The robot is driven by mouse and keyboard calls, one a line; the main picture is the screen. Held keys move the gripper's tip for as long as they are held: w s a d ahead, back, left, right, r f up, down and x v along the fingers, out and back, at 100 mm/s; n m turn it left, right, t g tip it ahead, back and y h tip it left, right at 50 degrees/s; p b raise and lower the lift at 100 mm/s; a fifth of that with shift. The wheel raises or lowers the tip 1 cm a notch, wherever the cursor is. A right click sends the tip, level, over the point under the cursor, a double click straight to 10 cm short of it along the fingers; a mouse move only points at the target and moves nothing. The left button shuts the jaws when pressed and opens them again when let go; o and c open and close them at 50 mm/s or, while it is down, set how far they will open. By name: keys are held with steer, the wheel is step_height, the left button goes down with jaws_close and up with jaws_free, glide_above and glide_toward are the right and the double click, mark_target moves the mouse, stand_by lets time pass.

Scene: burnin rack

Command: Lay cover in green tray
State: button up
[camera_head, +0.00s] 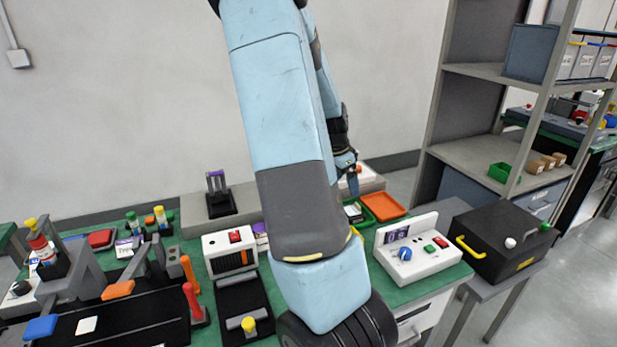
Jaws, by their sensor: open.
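A green tray (370,218) lies on the bench just right of my arm, and its left part is hidden behind the arm. A small dark item with a pale top (353,212) shows at the tray's left side; I cannot tell whether it is the cover. No other piece is clearly a cover. My gripper (350,170) is partly hidden behind my arm, above and behind the green tray. Its jaws are open, and I see nothing held in them.
An orange tray (385,206) adjoins the green one. A white control box (418,250) stands to the right, beside a black case with a yellow handle (502,240). A white unit (229,252) and several fixtures crowd the left. A small green bin (500,172) sits on the shelf.

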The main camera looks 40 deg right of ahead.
steer(key=a+r+n+t+y, duration=0.1)
steer(key=a+r+n, duration=0.25)
steer(key=a, duration=0.35)
steer(key=w+a+r+n+t+y, duration=0.1)
steer(key=a+r+n+t, duration=0.15)
steer(key=a+r, duration=0.4)
steer(key=a+r+n+t+y, duration=0.1)
steer(key=a+r+n, duration=0.25)
steer(key=a, duration=0.45)
steer(key=s+a+r+n+t, duration=0.1)
steer(key=s+a+r+n, duration=0.3)
steer(key=s+a+n, duration=0.2)
steer(key=s+a+r+n+t, duration=0.1)
steer(key=s+a+r+n, duration=0.3)
steer(key=a, duration=0.7)
steer(key=shift+s+r+n, duration=0.2)
steer(key=shift+s+n, duration=0.85)
steer(key=shift+s, duration=0.3)
